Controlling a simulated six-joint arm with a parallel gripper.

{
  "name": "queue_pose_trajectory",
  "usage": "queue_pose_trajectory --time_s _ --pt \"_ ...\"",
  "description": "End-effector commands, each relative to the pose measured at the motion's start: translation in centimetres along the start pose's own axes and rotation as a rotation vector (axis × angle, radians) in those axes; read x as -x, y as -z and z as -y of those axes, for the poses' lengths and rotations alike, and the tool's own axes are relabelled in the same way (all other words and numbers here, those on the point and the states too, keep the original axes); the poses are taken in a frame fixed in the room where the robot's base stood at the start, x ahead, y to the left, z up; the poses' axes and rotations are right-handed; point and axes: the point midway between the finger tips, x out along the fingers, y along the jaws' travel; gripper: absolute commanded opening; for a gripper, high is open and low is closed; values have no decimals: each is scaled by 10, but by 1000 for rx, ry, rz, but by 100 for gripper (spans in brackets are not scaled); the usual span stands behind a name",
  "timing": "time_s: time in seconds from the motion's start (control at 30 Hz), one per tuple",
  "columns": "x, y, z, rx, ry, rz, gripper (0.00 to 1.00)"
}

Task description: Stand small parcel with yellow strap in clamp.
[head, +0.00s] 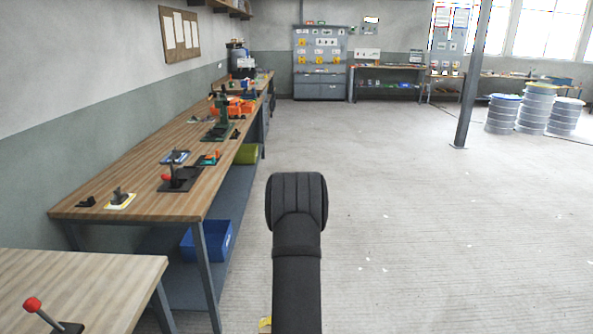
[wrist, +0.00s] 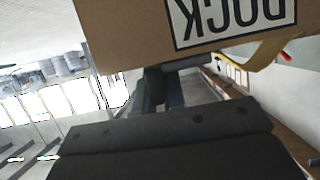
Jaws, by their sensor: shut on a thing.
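The small parcel (wrist: 130,30) is a brown cardboard box with a printed label and a yellow strap (wrist: 262,52). It fills the top of the wrist view, and the lettering on its label is upside down there. My gripper (wrist: 168,78) is shut on the parcel; its fingertips are partly hidden. In the head view my arm hides the gripper and most or all of the parcel. A black device with a red-knobbed lever (head: 180,180) stands on the long bench, and a similar one (head: 58,325) on the near bench. I cannot tell which is the clamp.
The long wooden bench (head: 130,185) along the left wall also carries a green device (head: 222,125) and orange items. A blue bin (head: 207,241) sits on its lower shelf. Metal drums (head: 535,108) and a post (head: 473,80) stand right. The middle floor is clear.

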Motion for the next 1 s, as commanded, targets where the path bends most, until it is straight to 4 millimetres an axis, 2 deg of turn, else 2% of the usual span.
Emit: queue_pose_trajectory --time_s 0.37,0.47,0.53,0.67,0.8,1.0 --pt "0 1 0 0 1 -2 0" --pt "-4 5 7 7 19 -4 0" --pt "-10 13 19 21 52 -6 0" --pt "-28 37 62 69 166 -10 0" --pt "-43 73 128 141 338 -12 0" --pt "-45 122 224 243 580 -9 0"
